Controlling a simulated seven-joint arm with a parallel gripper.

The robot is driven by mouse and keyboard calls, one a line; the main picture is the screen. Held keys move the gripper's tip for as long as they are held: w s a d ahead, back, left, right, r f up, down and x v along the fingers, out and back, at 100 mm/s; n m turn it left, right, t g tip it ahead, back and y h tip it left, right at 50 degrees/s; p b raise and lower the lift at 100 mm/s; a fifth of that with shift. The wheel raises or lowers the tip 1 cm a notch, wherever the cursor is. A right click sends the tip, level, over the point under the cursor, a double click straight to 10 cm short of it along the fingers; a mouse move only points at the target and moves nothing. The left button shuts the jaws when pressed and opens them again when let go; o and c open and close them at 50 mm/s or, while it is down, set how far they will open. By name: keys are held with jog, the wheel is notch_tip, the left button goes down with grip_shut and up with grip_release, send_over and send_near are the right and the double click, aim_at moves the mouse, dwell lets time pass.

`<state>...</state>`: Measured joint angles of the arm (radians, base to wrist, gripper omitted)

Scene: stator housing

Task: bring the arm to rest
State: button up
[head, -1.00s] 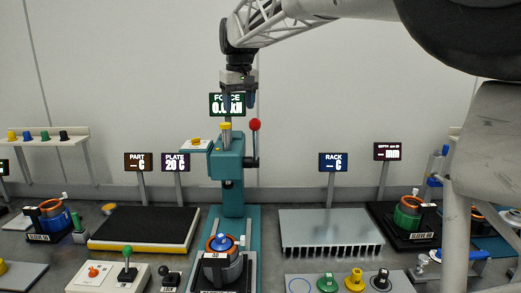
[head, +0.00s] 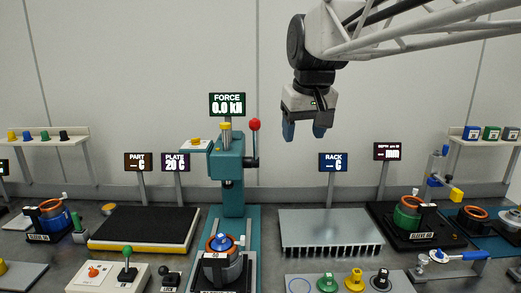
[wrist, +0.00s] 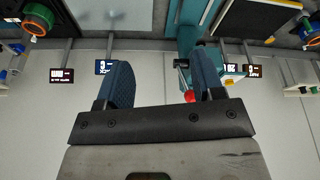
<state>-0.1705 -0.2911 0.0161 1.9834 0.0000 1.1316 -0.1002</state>
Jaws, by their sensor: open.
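My gripper (head: 305,132) is open and empty, with its blue fingers pointing down. In the head view it hangs high in front of the back wall, right of the press and above the rack sign. In the wrist view (wrist: 160,85) the two blue fingers stand well apart with nothing between them. My arm reaches in from the upper right of the head view. The gripper touches nothing that I can see.
The teal press (head: 231,165) with its red-knobbed lever stands left of my gripper. The grey finned rack (head: 332,228) lies below it. The rack sign (head: 333,162) and depth sign (head: 387,152) stand behind. The air around the gripper is clear.

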jog(key=s+d+f+m+t, duration=0.1)
jog(key=s+d+f, duration=0.25)
jog(key=s, duration=0.45)
jog(key=s+d+f+m, duration=0.1)
jog(key=s+d+f, duration=0.1)
jog(key=s+f, duration=0.4)
jog(key=s+d+f+m+t, duration=0.1)
jog(key=s+d+f, duration=0.25)
jog(key=s, duration=0.55)
notch_tip(320, 180, down, 11)
jog(key=g, duration=0.2)
jog(key=shift+s+d+g+h, duration=0.15)
jog(key=shift+d+g+h, duration=0.1)
jog(key=shift+g+h, duration=0.15)
dwell(2.2)
